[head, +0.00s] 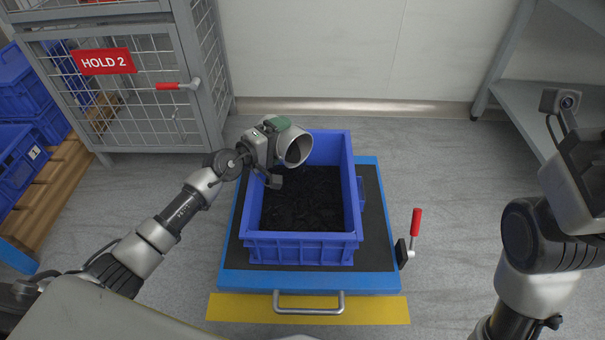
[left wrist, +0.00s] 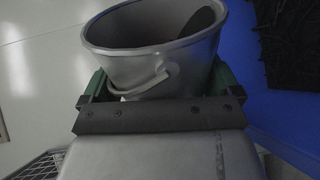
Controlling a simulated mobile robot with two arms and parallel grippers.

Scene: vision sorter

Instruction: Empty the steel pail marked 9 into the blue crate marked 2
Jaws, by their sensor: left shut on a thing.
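The steel pail (head: 295,147) is tipped on its side above the back left part of the blue crate, its mouth facing right. My left gripper (head: 272,128) is shut on the pail, with green finger pads at its sides. In the left wrist view the pail (left wrist: 150,65) shows its wire handle and a dark patch inside its mouth; I cannot tell if that is content or shadow. The blue crate (head: 303,238) holds a layer of dark, loose pieces. No number is readable on the pail or crate.
The crate stands on a blue platform (head: 310,280) with a black top, a front handle and a red-handled lever (head: 415,222) at right. A wire cage marked HOLD 2 (head: 105,61) stands at back left. A grey shelf (head: 550,105) is at right. Floor between is clear.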

